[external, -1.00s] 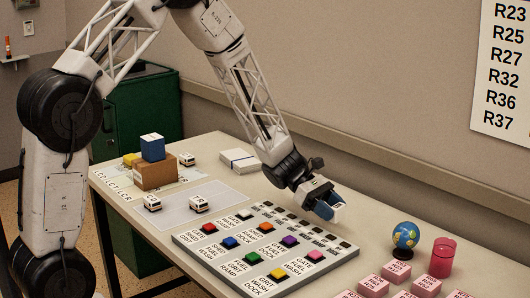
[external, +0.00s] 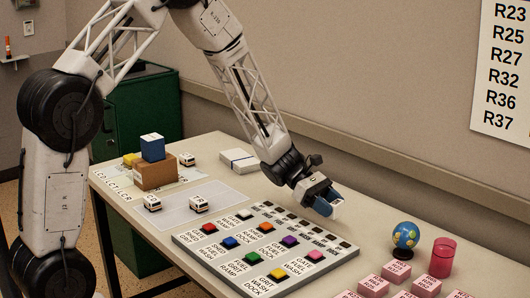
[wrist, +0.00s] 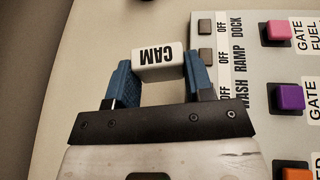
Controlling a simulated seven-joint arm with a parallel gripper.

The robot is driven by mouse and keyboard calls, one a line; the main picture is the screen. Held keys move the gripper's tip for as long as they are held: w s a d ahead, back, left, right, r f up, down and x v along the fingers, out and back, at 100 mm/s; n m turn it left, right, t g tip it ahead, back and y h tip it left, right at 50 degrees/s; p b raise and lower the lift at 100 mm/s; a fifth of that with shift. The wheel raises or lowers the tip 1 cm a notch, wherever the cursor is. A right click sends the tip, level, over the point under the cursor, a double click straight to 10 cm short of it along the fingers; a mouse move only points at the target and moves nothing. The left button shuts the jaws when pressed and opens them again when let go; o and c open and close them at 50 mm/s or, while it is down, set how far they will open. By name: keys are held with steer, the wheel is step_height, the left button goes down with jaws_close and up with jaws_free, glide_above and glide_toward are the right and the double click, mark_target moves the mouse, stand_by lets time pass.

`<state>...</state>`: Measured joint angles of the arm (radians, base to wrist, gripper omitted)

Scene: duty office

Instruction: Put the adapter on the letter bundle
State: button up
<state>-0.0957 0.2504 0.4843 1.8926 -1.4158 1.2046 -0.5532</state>
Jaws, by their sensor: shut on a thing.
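A white block marked CAM (wrist: 158,62), which I take to be the adapter, is held between the two blue fingers of my gripper (wrist: 158,78) in the wrist view. In the external view my gripper (external: 328,204) is above the back edge of the button panel, toward its right end, with a little white showing at the fingertips. The letter bundle (external: 239,161) appears to be the flat white stack on the table near the wall, left of my gripper and apart from it.
The button panel (external: 222,247) with coloured buttons lies below my gripper. A globe (external: 405,236), a red cup (external: 443,252) and pink blocks stand at the right. A brown box (external: 156,172) with a blue box (external: 152,147) on top and small white vans stand at the left.

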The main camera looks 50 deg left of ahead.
steer(key=w+a, duration=0.1)
steer(key=a, duration=0.3)
steer(key=w+a+r+n+t, duration=0.1)
steer(key=w+a, duration=0.1)
steer(key=a, duration=0.2)
steer(key=w+a+t, duration=0.1)
steer(key=w+a, duration=0.1)
steer(key=a, duration=0.2)
steer(key=shift+w+r+n+y, duration=0.15)
steer(key=shift+r+n+y, duration=0.15)
steer(key=shift+r+n, duration=0.1)
steer(key=w+a+r+n+t, duration=0.2)
steer(key=w+a, duration=0.1)
steer(key=a, duration=0.9)
step_height(320, 180, up, 4)
steer(key=n+t+y, duration=0.3)
glide_above(234, 157)
steer(key=shift+w+a+r, duration=0.15)
steer(key=shift+f, duration=3.15)
steer(key=shift+f, duration=1.85)
steer(key=shift+f, duration=0.15)
